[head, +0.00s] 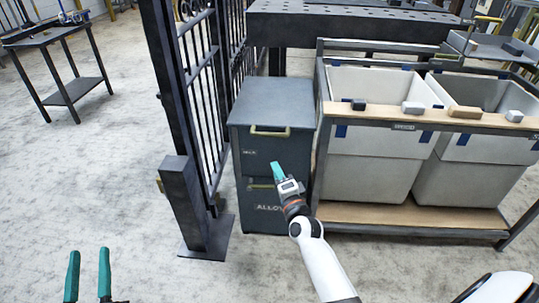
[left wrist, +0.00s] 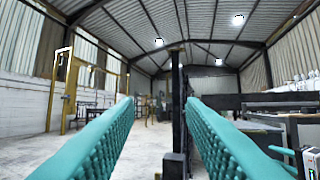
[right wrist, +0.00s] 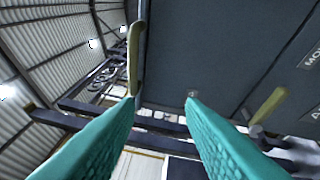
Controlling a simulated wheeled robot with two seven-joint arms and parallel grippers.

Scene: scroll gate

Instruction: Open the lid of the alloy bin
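The alloy bin is a dark grey two-tier box; its lower tier (head: 268,209) reads "ALLO", partly covered by my right arm. The lid (head: 276,98) on top lies flat and closed. A pale gold handle (head: 270,132) is at the upper front, and a second, lower one is partly covered by my gripper. My right gripper (head: 278,172) is in front of the bin, below the upper handle. In the right wrist view its fingers (right wrist: 160,105) are apart and empty, facing the bin's front with the upper handle (right wrist: 137,55) beyond the left finger. My left gripper (head: 88,262) is open and empty, far from the bin.
A black barred gate and its post (head: 183,205) stand just left of the bin. A rack with white-grey tubs (head: 375,130) stands close on the right. A perforated dark table (head: 355,25) is behind.

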